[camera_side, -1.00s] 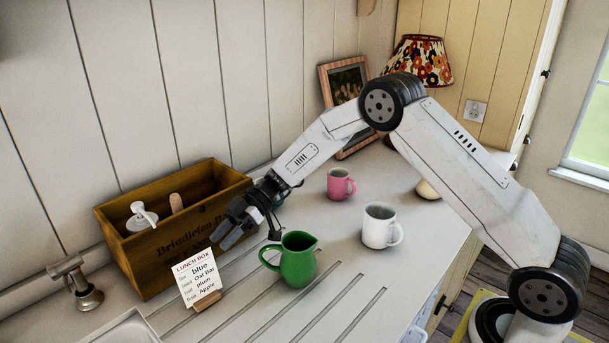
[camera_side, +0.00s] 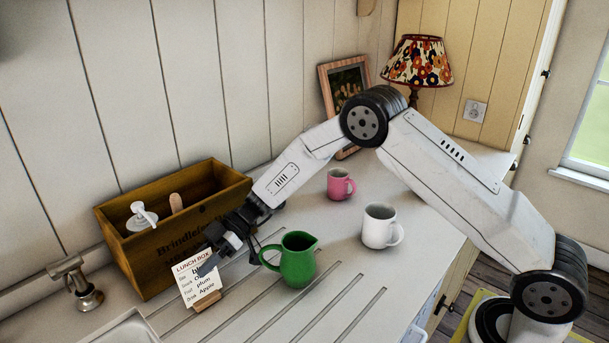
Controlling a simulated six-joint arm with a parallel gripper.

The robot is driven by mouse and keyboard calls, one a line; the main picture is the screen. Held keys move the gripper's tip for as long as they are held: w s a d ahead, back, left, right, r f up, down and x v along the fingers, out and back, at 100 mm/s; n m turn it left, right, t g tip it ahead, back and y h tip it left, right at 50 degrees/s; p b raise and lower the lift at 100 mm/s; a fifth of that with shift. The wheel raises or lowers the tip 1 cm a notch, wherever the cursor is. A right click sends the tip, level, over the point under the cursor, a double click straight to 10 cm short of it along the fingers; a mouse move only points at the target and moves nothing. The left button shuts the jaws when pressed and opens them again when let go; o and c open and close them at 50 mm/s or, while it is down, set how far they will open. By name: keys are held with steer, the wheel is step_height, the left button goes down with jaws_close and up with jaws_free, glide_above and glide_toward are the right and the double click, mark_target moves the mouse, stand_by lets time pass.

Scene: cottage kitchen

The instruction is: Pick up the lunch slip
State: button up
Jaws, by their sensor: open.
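The lunch slip (camera_side: 206,288) is a white card headed "LUNCH BOX" with several handwritten lines. It stands tilted in a small wooden holder (camera_side: 206,301) on the counter, in front of the wooden crate. My gripper (camera_side: 209,263) is open at the card's upper right, and its fingers cover part of the writing. I cannot tell whether the fingers touch the card or straddle its edge.
A green jug (camera_side: 298,262) stands close to the right of my gripper. The wooden crate (camera_side: 150,262), holding a white dispenser (camera_side: 142,217), is behind the slip. A white mug (camera_side: 379,228) and pink mug (camera_side: 339,184) stand farther right. A tap (camera_side: 82,290) is at left.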

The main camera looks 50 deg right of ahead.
stand_by(0.5)
jaws_close()
stand_by(1.3)
